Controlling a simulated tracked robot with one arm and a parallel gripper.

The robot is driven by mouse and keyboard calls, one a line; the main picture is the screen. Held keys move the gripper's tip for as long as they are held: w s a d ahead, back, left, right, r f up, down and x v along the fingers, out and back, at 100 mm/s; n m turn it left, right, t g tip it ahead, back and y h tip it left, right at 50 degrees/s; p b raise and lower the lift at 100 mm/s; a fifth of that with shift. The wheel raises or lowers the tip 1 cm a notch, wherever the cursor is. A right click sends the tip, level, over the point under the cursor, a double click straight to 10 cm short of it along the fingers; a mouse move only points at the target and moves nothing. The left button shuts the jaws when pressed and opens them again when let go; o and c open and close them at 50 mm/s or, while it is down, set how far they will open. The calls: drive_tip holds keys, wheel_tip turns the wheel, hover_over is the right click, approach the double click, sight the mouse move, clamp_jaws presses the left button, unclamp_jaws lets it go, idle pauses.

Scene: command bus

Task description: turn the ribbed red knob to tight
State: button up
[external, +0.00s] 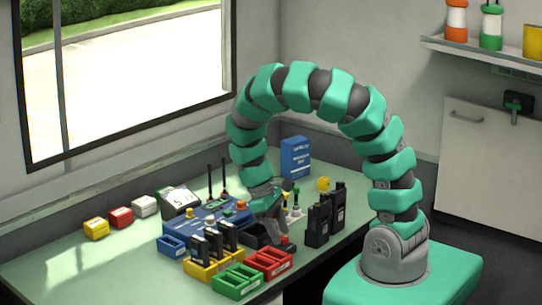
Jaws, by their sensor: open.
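A small red knob (286,239) sits on a dark block at the table's front, right of the yellow and red trays' back edges. Its ribs are too small to make out. My gripper (276,234) hangs down from the arched arm, with its fingertips right at the knob's left side. The gripper is open. I cannot tell whether the fingers are around the knob or touching it, and part of the dark block is hidden behind them. An orange-red knob (242,205) also shows on the blue console (207,217).
Black radios (318,223) stand close at the right. Red (268,263), green (237,281) and yellow (200,268) trays lie in front. A blue box (295,157) stands behind.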

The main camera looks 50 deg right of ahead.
drive_tip(key=shift+s+f, duration=0.1)
drive_tip(key=shift+f, duration=0.15)
drive_tip(key=c, duration=1)
drive_tip(key=m, duration=0.2)
drive_tip(key=m+y, duration=0.1)
drive_tip(key=shift+d+m+p, duration=0.2)
drive_tip(key=shift+m+p, duration=0.15)
drive_tip(key=shift+m, duration=0.05)
drive_tip(key=shift+d+m+y+p, duration=0.15)
drive_tip(key=shift+m+y, duration=0.3)
drive_tip(key=shift+m, duration=0.45)
drive_tip(key=shift+m+y+p, duration=0.2)
drive_tip(key=shift+m+y, duration=0.25)
drive_tip(key=shift+m, duration=0.45)
